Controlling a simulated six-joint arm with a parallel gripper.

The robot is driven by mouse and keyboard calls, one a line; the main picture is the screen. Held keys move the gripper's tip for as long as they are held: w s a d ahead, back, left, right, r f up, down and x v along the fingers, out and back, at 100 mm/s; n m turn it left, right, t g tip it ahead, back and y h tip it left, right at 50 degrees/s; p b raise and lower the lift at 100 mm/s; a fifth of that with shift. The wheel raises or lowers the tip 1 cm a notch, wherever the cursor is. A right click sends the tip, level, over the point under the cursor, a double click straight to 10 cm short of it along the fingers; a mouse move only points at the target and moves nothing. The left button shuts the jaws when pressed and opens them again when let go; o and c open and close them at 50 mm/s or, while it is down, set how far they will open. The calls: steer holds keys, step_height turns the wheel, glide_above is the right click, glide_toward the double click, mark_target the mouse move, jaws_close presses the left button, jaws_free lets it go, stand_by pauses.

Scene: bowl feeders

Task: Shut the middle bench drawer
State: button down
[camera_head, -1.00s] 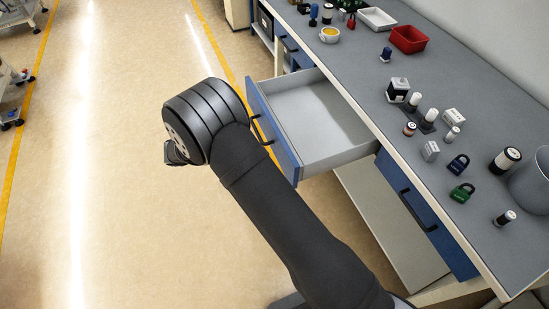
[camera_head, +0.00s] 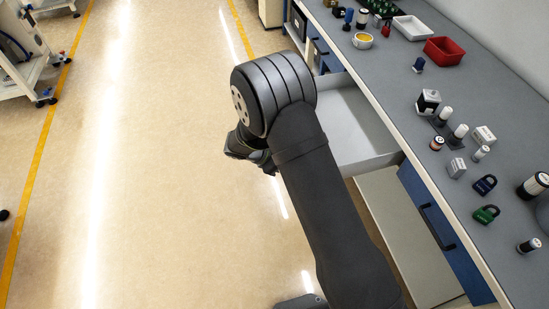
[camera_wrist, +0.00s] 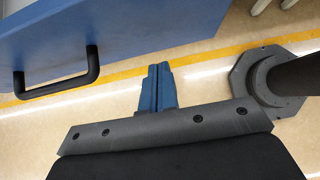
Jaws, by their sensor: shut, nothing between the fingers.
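The middle bench drawer (camera_head: 352,122) stands pulled out from the bench, its grey inside empty where it shows. In the head view my arm hides its blue front. In the wrist view a blue drawer front (camera_wrist: 150,28) with a black bar handle (camera_wrist: 58,78) fills the upper left. My gripper (camera_wrist: 158,72) is shut and empty, its blue fingers together and pointing toward the lower edge of that front. The handle is to the left of the fingers. I cannot tell whether the fingertips touch the front. In the head view the fingers are hidden.
Another blue drawer (camera_head: 440,232) with a black handle is closed nearer the camera. The grey benchtop (camera_head: 400,90) holds a red tray (camera_head: 444,50), a white tray (camera_head: 414,28), padlocks and several small parts. The floor (camera_head: 150,180) left of the arm is clear.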

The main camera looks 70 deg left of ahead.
steer(key=shift+w+r, duration=0.15)
steer(key=shift+w, duration=1.65)
steer(key=w, duration=3.3)
steer(key=shift+w+r, duration=0.1)
steer(key=shift+w, duration=0.4)
steer(key=shift+s+a, duration=0.1)
steer(key=shift+s, duration=0.25)
steer(key=s, duration=0.3)
steer(key=shift+s, duration=0.25)
steer(key=v, duration=1)
steer(key=shift+s, duration=0.3)
